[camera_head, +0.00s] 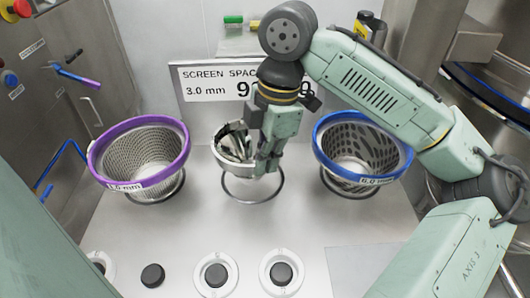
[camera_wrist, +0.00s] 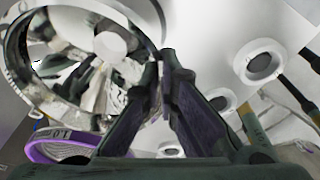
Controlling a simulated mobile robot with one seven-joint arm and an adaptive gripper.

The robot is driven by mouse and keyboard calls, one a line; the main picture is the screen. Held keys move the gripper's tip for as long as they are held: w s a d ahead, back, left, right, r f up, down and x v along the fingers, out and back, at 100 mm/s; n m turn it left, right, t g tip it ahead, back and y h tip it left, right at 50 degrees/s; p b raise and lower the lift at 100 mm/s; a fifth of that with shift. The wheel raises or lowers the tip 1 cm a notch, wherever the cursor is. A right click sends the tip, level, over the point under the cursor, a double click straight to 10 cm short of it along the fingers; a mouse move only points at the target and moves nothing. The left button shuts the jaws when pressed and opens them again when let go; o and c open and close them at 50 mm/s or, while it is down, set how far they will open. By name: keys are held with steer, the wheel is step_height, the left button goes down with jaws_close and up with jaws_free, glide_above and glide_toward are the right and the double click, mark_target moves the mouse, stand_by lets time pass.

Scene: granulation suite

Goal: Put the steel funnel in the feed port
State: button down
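The steel funnel (camera_head: 231,142) is a shiny, mirror-like open vessel at the middle of the bench, at a bare ring stand (camera_head: 252,198). Its wide mouth (camera_wrist: 17,45) fills the upper left of the wrist view. My gripper (camera_head: 266,168) points down at the funnel's right side. In the wrist view my gripper's fingers (camera_wrist: 165,62) nearly meet at the funnel's rim, with the wall pinched between them. The fingers hide part of the rim. I cannot tell whether the funnel touches the ring stand. No opening is clearly recognisable as the feed port.
A purple-rimmed mesh screen (camera_head: 140,155) stands left and a blue-rimmed screen (camera_head: 362,150) right, both close to the funnel. A sign (camera_head: 200,82) stands behind. White rings with black centres (camera_head: 216,275) line the front, beside a black knob (camera_head: 152,275). The bench between is clear.

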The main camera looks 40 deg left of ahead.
steer(key=shift+f, duration=0.3)
steer(key=c, duration=1.8)
jaws_free()
steer(key=shift+f+b, duration=0.1)
steer(key=shift+b, duration=0.8)
